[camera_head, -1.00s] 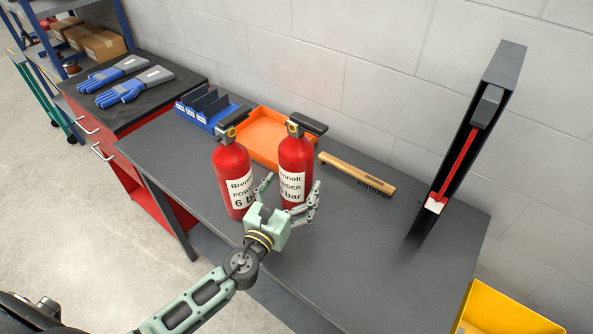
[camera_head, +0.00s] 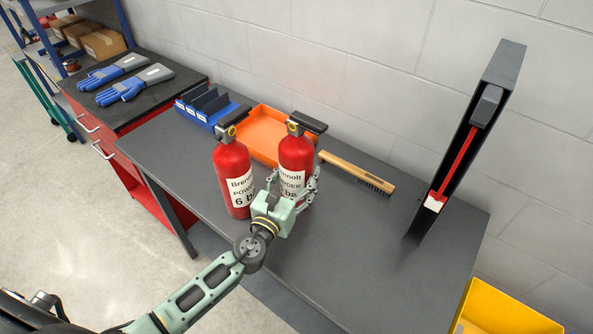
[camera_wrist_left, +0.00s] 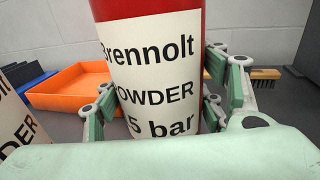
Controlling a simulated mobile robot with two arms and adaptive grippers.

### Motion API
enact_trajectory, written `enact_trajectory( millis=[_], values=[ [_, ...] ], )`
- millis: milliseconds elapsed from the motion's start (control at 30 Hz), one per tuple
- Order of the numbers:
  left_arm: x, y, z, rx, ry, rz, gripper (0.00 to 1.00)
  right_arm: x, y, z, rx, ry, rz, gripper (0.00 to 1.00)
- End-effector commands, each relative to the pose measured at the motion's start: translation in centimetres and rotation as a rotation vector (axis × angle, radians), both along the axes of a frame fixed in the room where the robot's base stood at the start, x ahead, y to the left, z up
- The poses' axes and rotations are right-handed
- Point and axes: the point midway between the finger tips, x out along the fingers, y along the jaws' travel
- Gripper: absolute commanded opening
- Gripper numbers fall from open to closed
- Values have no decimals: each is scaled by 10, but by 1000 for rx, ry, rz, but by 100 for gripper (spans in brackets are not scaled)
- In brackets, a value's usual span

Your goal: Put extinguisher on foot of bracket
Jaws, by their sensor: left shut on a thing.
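Two red extinguishers with black handles stand upright side by side on the dark workbench (camera_head: 350,262). The left one (camera_head: 232,160) bears a "6 bar" label. My left gripper (camera_head: 293,182) is shut on the right extinguisher (camera_head: 296,152), with fingers on both sides of its lower body. In the left wrist view its label (camera_wrist_left: 152,80) ends in "5 bar", and green finger pads flank it. The black bracket (camera_head: 498,68) rises at the right end of the bench, with a red strap (camera_head: 458,160) and a small white-and-red piece (camera_head: 434,202) low down. My right gripper is not in view.
An orange tray (camera_head: 256,122) and a blue divided bin (camera_head: 196,117) stand behind the extinguishers. A wooden-handled brush (camera_head: 350,170) lies between them and the bracket. The bench front right of the gripper is clear. A yellow bin (camera_head: 500,308) stands beyond the bench's right end.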

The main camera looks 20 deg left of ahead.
Motion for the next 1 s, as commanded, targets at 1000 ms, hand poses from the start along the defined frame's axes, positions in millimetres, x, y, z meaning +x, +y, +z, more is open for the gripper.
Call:
enact_trajectory(
  millis=[1000],
  values=[
    [2, 0, 29, -1, -12, 1, 2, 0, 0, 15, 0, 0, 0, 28]
  ],
)
